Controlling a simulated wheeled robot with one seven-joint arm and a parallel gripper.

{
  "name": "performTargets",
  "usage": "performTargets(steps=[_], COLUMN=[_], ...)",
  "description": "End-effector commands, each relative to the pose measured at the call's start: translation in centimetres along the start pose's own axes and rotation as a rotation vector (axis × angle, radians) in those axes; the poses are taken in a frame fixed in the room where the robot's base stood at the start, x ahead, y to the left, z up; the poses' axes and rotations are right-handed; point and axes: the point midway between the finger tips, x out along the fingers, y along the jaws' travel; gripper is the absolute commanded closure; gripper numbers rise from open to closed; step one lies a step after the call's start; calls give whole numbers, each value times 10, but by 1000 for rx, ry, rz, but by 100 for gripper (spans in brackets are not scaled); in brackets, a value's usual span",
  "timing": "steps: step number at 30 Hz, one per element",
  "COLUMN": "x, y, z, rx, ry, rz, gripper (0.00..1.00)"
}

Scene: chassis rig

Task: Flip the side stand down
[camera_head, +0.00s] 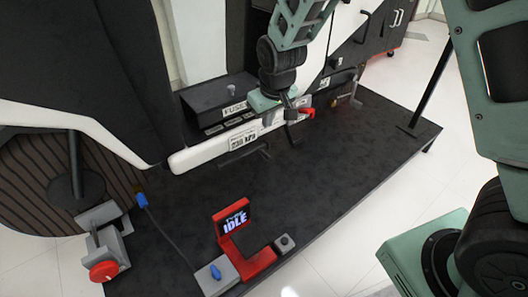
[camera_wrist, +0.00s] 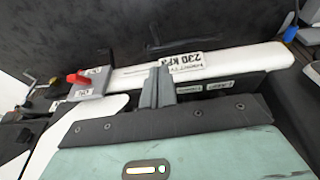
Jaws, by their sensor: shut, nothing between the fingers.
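My gripper (camera_head: 290,101) is shut and empty, over the right part of the long white beam in the head view. In the wrist view its grey fingers (camera_wrist: 157,85) point at the beam's edge, beside the pressure label. A thin black bar (camera_head: 246,156) sticks out low from the front of the beam, close to the floor. It also shows beyond the beam in the wrist view (camera_wrist: 172,46). A short dark bent lever (camera_head: 291,134) hangs below my gripper, near the red handle. I cannot tell which of these two is the side stand.
The white beam (camera_head: 208,152) runs along the chassis. A red handle (camera_head: 305,113) sits just right of my gripper, also in the wrist view (camera_wrist: 78,78). A red stand with an IDLE screen (camera_head: 235,219) is in front. The black platform (camera_head: 310,185) is mostly clear.

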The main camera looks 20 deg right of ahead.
Motion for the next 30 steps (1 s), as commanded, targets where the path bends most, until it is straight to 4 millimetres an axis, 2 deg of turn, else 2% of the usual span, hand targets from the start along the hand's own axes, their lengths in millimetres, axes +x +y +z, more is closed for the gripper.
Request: performTargets(steps=[9,14,30], x=[0,13,117], y=[0,0,2], z=[0,1,5], rx=[0,0,0], ry=[0,-2,-3], rz=[0,0,0], gripper=[100,100,100])
